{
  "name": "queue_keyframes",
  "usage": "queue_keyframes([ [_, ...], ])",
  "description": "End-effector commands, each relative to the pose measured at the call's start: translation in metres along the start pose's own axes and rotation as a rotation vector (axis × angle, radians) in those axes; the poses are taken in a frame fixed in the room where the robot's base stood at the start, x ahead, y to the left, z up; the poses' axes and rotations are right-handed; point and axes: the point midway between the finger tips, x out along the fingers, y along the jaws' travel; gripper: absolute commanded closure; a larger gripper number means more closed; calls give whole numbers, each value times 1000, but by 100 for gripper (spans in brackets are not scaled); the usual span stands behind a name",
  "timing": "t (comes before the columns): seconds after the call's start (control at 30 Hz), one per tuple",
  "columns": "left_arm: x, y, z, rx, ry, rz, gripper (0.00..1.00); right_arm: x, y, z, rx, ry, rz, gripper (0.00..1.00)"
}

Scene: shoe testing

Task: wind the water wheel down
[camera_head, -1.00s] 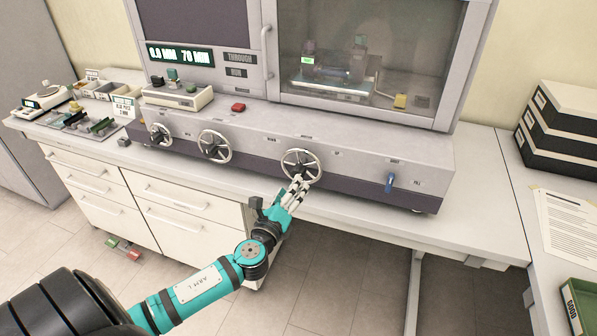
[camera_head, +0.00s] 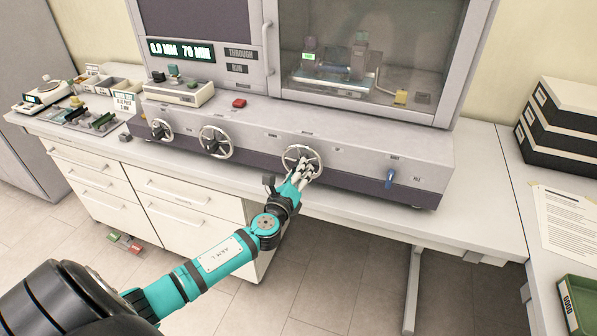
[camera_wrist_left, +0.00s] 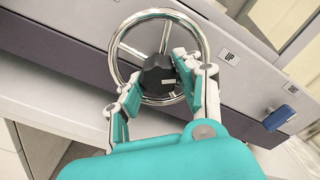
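The right-hand handwheel (camera_head: 301,160) on the front of the grey machine has a shiny rim, spokes and a dark hub. It fills the left wrist view (camera_wrist_left: 196,32), with an "UP" label to its right. My left gripper (camera_head: 305,170) is at this wheel from below. In the left wrist view its fingers (camera_wrist_left: 158,78) stand apart, either side of the black hub (camera_wrist_left: 156,72), inside the rim. They look open; contact with the hub is unclear. Which wheel is the water wheel cannot be read in the head view. My right gripper is not in view.
Two more handwheels (camera_head: 215,142) sit to the left, and a blue lever (camera_head: 390,179) to the right. A glass-fronted chamber (camera_head: 365,45) and a lit display (camera_head: 181,51) are above. Drawers (camera_head: 185,220) are below left. A green tray (camera_head: 580,300) lies at the right edge.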

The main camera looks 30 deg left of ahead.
Motion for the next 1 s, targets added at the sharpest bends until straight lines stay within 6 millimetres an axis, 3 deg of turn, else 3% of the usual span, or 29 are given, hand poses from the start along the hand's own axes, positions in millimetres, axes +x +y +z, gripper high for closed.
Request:
queue_keyframes([
  [0.03, 0, 0, 0, 0, 0, 1, 80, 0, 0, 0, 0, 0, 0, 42],
  [0.17, 0, 1, 0, 0, 0, 1, 97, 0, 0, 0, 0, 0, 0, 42],
  [0.57, 0, 2, -1, -80, -1, 1, 97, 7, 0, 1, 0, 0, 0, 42],
  [1.0, 0, 0, -1, -445, -2, 1, 97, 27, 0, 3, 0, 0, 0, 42],
])
